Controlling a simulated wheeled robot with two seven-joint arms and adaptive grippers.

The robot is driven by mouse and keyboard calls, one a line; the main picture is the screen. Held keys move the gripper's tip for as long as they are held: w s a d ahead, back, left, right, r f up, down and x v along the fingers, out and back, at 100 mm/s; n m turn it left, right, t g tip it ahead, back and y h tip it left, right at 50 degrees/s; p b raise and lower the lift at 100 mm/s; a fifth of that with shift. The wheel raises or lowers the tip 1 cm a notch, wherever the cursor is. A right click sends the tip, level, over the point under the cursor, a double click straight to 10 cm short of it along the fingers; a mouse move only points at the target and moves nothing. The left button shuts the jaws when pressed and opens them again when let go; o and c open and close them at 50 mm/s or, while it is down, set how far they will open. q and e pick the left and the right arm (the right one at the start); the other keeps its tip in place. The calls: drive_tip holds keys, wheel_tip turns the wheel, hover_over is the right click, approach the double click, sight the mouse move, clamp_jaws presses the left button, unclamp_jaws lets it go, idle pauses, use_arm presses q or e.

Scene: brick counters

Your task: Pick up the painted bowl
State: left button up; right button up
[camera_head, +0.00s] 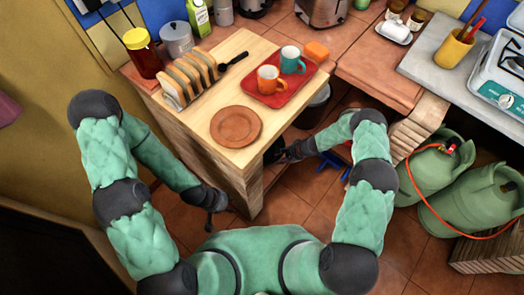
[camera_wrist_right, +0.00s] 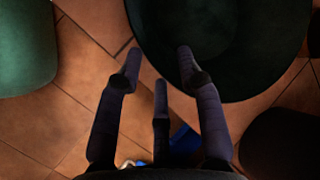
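I cannot pick out a painted bowl for certain in either view. A plain terracotta round dish (camera_head: 236,126) sits on the front of the wooden counter (camera_head: 200,128). My left gripper (camera_head: 209,220) hangs low in front of the counter's left part, and its fingers are too small to judge. My right gripper (camera_head: 279,152) is beside the counter's right side, below its top. In the right wrist view its fingers (camera_wrist_right: 159,58) are spread open with nothing between them. A dark green round thing (camera_wrist_right: 225,55) lies beyond them; its identity is unclear.
Tiled floor (camera_head: 290,200) is open between the arms.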

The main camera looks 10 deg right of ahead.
sight(273, 161)
drive_tip(key=b+x, duration=0.1)
drive_tip(key=x, duration=0.2)
drive_tip(key=b+x, duration=0.1)
drive_tip(key=x, duration=0.1)
drive_tip(key=shift+s+a+b, duration=0.2)
drive_tip(key=shift+s+b, duration=0.1)
drive_tip(key=shift+s, duration=0.05)
drive_tip(key=shift+w+a+f, duration=0.15)
drive_tip(key=shift+a+f, duration=0.1)
drive_tip(key=shift+f, duration=0.05)
drive_tip(key=shift+r, duration=0.1)
clamp_jaws()
